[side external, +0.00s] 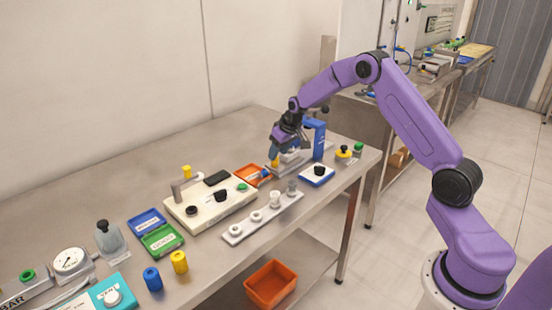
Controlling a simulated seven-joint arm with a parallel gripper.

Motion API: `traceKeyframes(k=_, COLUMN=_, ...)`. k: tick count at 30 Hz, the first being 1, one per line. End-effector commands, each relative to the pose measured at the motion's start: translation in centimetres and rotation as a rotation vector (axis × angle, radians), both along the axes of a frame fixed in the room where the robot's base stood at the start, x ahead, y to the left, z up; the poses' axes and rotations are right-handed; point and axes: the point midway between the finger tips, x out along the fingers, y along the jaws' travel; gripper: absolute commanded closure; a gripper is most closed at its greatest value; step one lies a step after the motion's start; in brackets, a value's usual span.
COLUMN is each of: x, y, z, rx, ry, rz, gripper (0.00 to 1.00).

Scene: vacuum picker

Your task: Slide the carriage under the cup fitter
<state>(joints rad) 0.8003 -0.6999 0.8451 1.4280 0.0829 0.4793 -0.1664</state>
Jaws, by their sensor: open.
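The cup fitter appears to be the blue upright stand (317,138) at the far right end of the steel table. My gripper (278,158) is low over the left end of this base, left of the blue stand. Its jaws are open. Something yellow shows at the fingertips, and a pale part shows just right of them. I cannot tell whether the pale part is the carriage, or whether the fingers touch it. My gripper and wrist hide part of the base.
A blue-edged white pad with a black knob (318,175) stands in front of the fitter. An orange tray (247,173) and a cream fixture (211,207) are to the left. A white strip of several fittings (262,217) runs along the front. Bare table lies behind.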

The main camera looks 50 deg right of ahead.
Motion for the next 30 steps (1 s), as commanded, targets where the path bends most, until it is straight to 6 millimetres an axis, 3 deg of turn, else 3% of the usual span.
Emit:
traceKeyframes(k=9, x=1.3, y=0.0, z=-3.1, rx=0.0, ry=0.0, rz=0.0, gripper=0.53)
traceKeyframes(k=20, x=1.4, y=0.0, z=-3.5, rx=0.0, ry=0.0, rz=0.0, gripper=0.53)
traceKeyframes(k=21, x=1.4, y=0.0, z=-3.5, rx=0.0, ry=-0.001, rz=0.0, gripper=0.56)
traceKeyframes(k=25, x=1.4, y=0.0, z=-3.5, rx=0.0, ry=0.0, rz=0.0, gripper=0.99)
traceKeyframes(k=30, x=1.4, y=-0.1, z=-3.5, rx=0.0, ry=0.0, rz=-0.001, gripper=1.0)
